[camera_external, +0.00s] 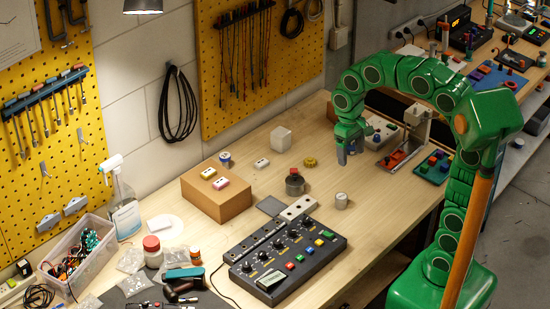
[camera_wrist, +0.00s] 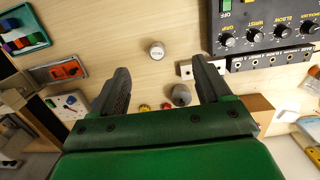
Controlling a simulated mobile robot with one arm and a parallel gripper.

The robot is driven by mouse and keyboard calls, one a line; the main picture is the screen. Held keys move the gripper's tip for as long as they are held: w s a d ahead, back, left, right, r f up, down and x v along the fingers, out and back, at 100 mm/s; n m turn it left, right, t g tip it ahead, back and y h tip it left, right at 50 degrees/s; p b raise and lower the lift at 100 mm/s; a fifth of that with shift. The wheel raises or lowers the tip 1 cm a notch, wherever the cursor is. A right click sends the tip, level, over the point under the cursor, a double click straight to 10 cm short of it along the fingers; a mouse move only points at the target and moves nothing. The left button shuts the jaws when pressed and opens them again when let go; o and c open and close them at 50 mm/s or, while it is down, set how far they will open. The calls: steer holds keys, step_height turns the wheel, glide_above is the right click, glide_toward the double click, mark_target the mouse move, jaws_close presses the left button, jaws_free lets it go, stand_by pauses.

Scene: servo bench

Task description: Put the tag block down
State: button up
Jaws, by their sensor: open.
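My gripper (camera_external: 347,153) hangs above the bench, right of its middle, with its fingers pointing down. In the wrist view its two dark fingers (camera_wrist: 160,85) stand wide apart with nothing held between them. No block is clearly marked as the tag block. Small pale blocks with dark marks are the likeliest: a white one (camera_external: 262,162) lies on the bench, left of my gripper. A pinkish-white one (camera_external: 221,183) and a yellowish one (camera_external: 208,173) lie on the cardboard box (camera_external: 225,205). My gripper is apart from all of them.
A small pale cylinder (camera_external: 341,201) stands below my gripper; it also shows in the wrist view (camera_wrist: 157,50). A dark jar with a red cap (camera_external: 295,183), a yellow round piece (camera_external: 310,162) and a control panel (camera_external: 285,260) are nearby. Bare wood (camera_external: 375,190) lies to the right.

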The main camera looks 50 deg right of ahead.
steer(key=s+d+f, duration=0.2)
steer(key=s+f, duration=0.1)
steer(key=s, duration=0.8)
steer(key=s+d+f, duration=0.2)
steer(key=s+f, duration=0.2)
steer(key=s, duration=0.7)
steer(key=shift+s+d+g, duration=0.25)
steer(key=shift+d+g, duration=0.05)
steer(key=shift+d, duration=0.1)
